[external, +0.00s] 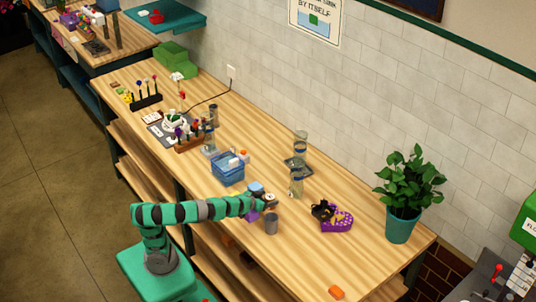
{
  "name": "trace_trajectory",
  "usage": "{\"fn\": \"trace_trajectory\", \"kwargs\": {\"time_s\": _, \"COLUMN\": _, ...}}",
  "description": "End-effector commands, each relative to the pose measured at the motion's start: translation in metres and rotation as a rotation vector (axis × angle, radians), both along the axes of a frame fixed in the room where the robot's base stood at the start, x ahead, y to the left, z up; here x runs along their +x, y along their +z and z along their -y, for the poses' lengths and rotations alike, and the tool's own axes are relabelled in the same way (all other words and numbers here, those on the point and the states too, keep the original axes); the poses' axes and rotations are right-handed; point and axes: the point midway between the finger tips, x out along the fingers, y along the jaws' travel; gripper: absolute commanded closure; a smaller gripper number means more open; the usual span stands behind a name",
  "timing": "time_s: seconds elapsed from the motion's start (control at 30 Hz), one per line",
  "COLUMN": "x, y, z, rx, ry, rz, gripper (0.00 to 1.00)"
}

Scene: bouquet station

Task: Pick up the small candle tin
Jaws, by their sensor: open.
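My gripper (267,202) is over the worktable, at the end of my green and dark arm, and is open. A small grey cylinder (271,226) stands upright on the table just in front of the gripper, apart from the jaws as far as I can see. It may be the candle tin, but the view is too small to be sure. A small round blue-grey item (256,188) sits just behind the gripper. A purple item (253,216) is partly hidden beneath my arm's end.
A blue basket (228,170) stands behind the gripper. Clear glass cylinders (296,183) stand to its right. A purple tray with dark items (332,217) and a potted plant (403,222) are farther right.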

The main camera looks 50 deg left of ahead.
Motion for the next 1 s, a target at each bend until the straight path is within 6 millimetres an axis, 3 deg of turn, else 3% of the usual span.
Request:
{"fn": "trace_trajectory", "kwargs": {"time_s": 0.23, "x": 0.001, "y": 0.0, "z": 0.0, "rx": 0.0, "ry": 0.0, "rz": 0.0, "gripper": 0.3}}
{"fn": "trace_trajectory", "kwargs": {"time_s": 0.4, "x": 0.001, "y": 0.0, "z": 0.0, "rx": 0.0, "ry": 0.0, "rz": 0.0, "gripper": 0.77}}
{"fn": "trace_trajectory", "kwargs": {"time_s": 0.43, "x": 0.001, "y": 0.0, "z": 0.0, "rx": 0.0, "ry": 0.0, "rz": 0.0, "gripper": 0.81}}
{"fn": "trace_trajectory", "kwargs": {"time_s": 0.77, "x": 0.001, "y": 0.005, "z": 0.001, "rx": -0.001, "ry": -0.001, "rz": 0.0, "gripper": 0.81}}
{"fn": "trace_trajectory", "kwargs": {"time_s": 1.0, "x": 0.001, "y": 0.045, "z": 0.001, "rx": -0.003, "ry": -0.001, "rz": 0.002, "gripper": 0.81}}
